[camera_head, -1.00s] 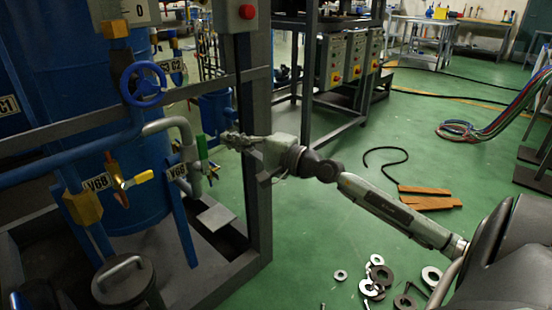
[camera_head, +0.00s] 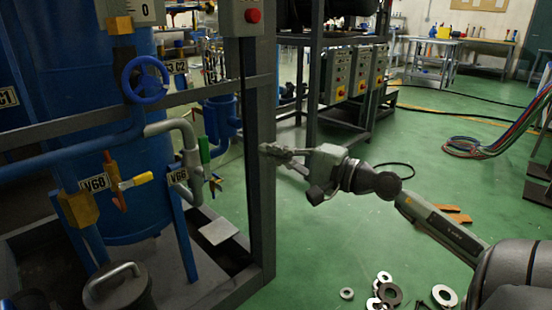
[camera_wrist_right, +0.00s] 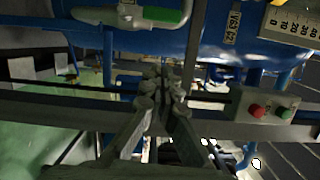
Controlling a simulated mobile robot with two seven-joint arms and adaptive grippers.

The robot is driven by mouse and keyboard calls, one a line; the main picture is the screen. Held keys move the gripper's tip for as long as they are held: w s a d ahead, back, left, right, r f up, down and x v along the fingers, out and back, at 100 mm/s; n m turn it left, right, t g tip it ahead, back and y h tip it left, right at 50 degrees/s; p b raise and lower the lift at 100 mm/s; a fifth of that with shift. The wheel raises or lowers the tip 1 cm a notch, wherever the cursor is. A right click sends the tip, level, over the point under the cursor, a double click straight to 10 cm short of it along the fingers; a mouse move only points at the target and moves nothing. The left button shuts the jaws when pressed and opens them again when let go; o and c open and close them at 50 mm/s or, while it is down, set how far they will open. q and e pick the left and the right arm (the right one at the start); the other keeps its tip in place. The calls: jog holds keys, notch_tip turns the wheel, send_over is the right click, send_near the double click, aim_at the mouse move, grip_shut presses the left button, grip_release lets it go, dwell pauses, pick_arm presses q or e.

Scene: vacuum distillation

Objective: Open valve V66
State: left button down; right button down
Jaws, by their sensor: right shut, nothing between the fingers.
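Valve V66 sits on the grey bent pipe beside the blue tank, with its label plate (camera_head: 178,176) to the left of it. Its green handle (camera_head: 204,150) stands upright. A green handle (camera_wrist_right: 162,14) on a pale pipe also shows at the top of the right wrist view. My left gripper is not in view.
The dark frame post (camera_head: 262,190) stands beside my right gripper. Loose rings (camera_head: 390,295) lie on the open green floor.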

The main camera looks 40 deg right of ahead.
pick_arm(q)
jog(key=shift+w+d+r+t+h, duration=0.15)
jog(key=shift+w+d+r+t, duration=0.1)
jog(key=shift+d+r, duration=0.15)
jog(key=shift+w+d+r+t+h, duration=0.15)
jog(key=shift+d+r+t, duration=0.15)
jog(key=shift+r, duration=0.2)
pick_arm(e)
jog(key=shift+s+d, duration=0.15)
jog(key=shift+s, duration=0.4)
